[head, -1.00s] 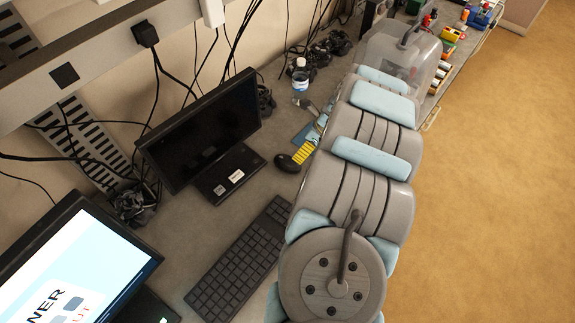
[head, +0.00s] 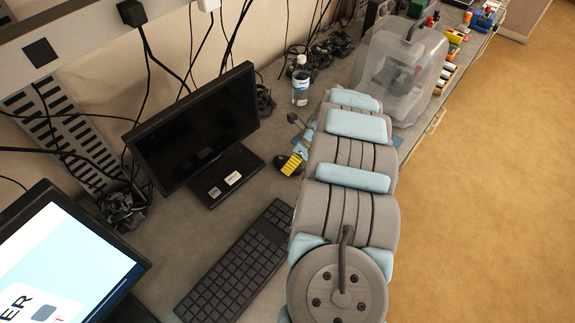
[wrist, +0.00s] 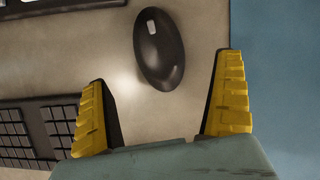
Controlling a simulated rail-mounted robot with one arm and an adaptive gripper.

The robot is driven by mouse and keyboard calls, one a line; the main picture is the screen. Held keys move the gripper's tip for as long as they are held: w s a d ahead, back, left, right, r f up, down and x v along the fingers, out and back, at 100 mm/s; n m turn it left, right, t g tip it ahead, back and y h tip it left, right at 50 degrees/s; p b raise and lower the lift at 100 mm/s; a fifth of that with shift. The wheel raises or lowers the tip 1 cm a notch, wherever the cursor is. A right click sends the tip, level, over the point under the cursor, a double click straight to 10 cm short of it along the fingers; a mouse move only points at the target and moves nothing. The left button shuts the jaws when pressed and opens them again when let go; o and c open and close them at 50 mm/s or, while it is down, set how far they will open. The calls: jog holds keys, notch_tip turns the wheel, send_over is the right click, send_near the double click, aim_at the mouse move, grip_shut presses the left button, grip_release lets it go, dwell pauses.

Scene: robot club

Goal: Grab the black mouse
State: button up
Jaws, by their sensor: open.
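The black mouse (wrist: 158,50) lies on the grey desk in the wrist view, at top centre. It has a grey scroll wheel at its upper end. My gripper (wrist: 165,82) is open and empty, with one yellow finger to the left and one to the right. The mouse lies mostly ahead of the fingertips, roughly between their lines, and apart from both. In the head view, the mouse (head: 283,158) is partly hidden behind a yellow finger of my gripper (head: 293,165). My arm hides the rest of the gripper there.
A black keyboard (head: 235,265) and a dark monitor (head: 195,125) stand left of the mouse. A water bottle (head: 301,82) stands behind it. A blue mat (wrist: 275,80) lies right of my gripper.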

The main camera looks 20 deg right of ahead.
aim_at(279, 161)
jog(key=shift+p+x, duration=0.6)
jog(key=shift+x, duration=2.3)
jog(key=shift+c, duration=0.3)
jog(key=c, duration=1.3)
